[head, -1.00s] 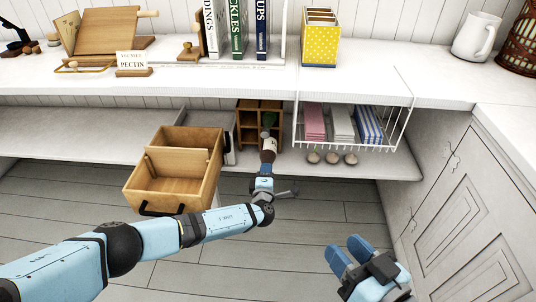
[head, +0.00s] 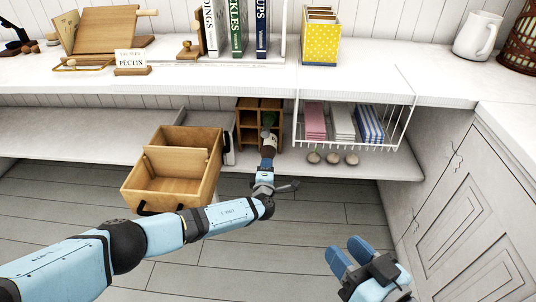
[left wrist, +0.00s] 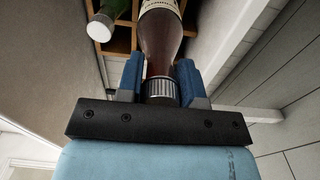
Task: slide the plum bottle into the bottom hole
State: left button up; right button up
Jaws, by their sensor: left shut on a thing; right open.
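The plum bottle (left wrist: 160,40), dark reddish-brown with a pale label and a ribbed cap, is held by its cap end in my left gripper (left wrist: 160,68). In the head view the bottle (head: 268,144) points away from me at the wooden rack (head: 246,104) on the lower shelf. My left gripper (head: 267,162) is shut on it, just in front of the rack. How far its far end is inside a hole is hidden. A green bottle (head: 269,118) sits in the rack and also shows in the left wrist view (left wrist: 106,20). My right gripper (head: 350,255) is open and empty, low at right.
A wooden divided box (head: 177,165) stands left of the rack at the shelf front. A white wire basket (head: 350,146) with folded cloths hangs to its right, above several small round knobs (head: 333,158). A cabinet (head: 460,220) stands at right. The floor in front is clear.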

pick_arm(q)
jog(key=shift+r, duration=0.1)
jog(key=shift+w, duration=0.2)
jog(key=shift+w+b, duration=0.65)
jog(key=shift+w, duration=0.05)
jog(key=shift+w+b, duration=0.5)
jog(key=shift+w, duration=0.15)
jog(key=shift+f, duration=0.3)
